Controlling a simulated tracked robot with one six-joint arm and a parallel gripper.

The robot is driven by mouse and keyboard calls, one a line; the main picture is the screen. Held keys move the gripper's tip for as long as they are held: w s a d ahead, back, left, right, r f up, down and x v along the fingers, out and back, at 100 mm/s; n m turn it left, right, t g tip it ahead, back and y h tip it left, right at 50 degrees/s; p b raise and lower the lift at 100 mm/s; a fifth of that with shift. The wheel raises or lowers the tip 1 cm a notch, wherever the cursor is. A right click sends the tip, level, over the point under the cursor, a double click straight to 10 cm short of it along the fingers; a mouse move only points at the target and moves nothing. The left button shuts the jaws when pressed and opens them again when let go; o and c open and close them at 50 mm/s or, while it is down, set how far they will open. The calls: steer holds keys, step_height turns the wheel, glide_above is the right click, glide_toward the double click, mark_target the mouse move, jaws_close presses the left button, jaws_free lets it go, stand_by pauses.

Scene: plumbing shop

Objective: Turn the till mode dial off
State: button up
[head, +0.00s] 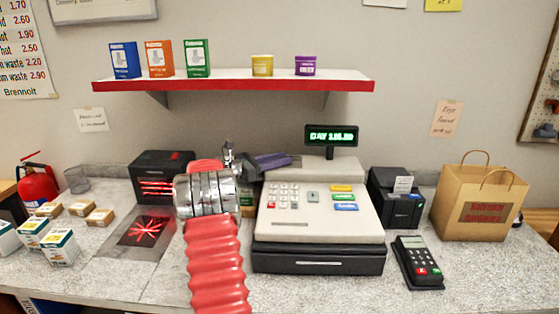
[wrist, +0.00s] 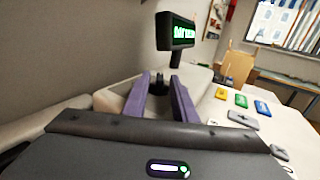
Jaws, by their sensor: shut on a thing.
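The cream till (head: 318,222) stands on the counter, with its green display (head: 331,136) lit and reading a word like DAY with a sum. My gripper (head: 290,160) reaches over the till's upper left corner from the left. In the wrist view the two purple fingers of my gripper (wrist: 160,78) are shut on a small dark knob, which I take for the mode dial (wrist: 157,88). The fingers hide most of it, so its setting cannot be read. In the head view the dial is hidden behind my gripper.
The till's keys lie right of my gripper, with coloured keys (head: 343,197) at the right. A receipt printer (head: 396,197), a card reader (head: 418,262) and a paper bag (head: 478,202) stand to the right. A red-edged shelf (head: 233,84) hangs above.

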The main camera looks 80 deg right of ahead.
steer(key=shift+s+a+n+t+h, duration=0.1)
steer(key=shift+n+t+h, duration=0.5)
steer(key=shift+t+h, duration=0.1)
steer(key=shift+s+a+n+t+h, duration=0.2)
steer(key=shift+n+t+h, duration=0.55)
steer(key=shift+t, duration=0.3)
steer(key=shift+s+a+n+t+h, duration=0.1)
steer(key=shift+s+n+t+h, duration=0.1)
steer(key=shift+n+t+h, duration=0.6)
steer(key=shift+s+f+n+t+h, duration=0.1)
steer(key=shift+s+n+t+h, duration=0.1)
steer(key=shift+n+t, duration=0.7)
steer(key=shift+s+r+n+t+h, duration=0.1)
steer(key=shift+n+t+h, duration=0.25)
steer(key=shift+t, duration=0.9)
steer(key=shift+s+f+n+t+h, duration=0.1)
steer(key=shift+n+t, duration=0.7)
steer(key=shift+t, duration=0.3)
steer(key=shift+n+t, duration=0.3)
steer(key=shift+t, duration=0.2)
steer(key=o, duration=0.6)
steer(key=shift+a, duration=0.15)
steer(key=a, duration=1.3)
steer(key=shift+w+a, duration=0.2)
steer(key=shift+a, duration=0.1)
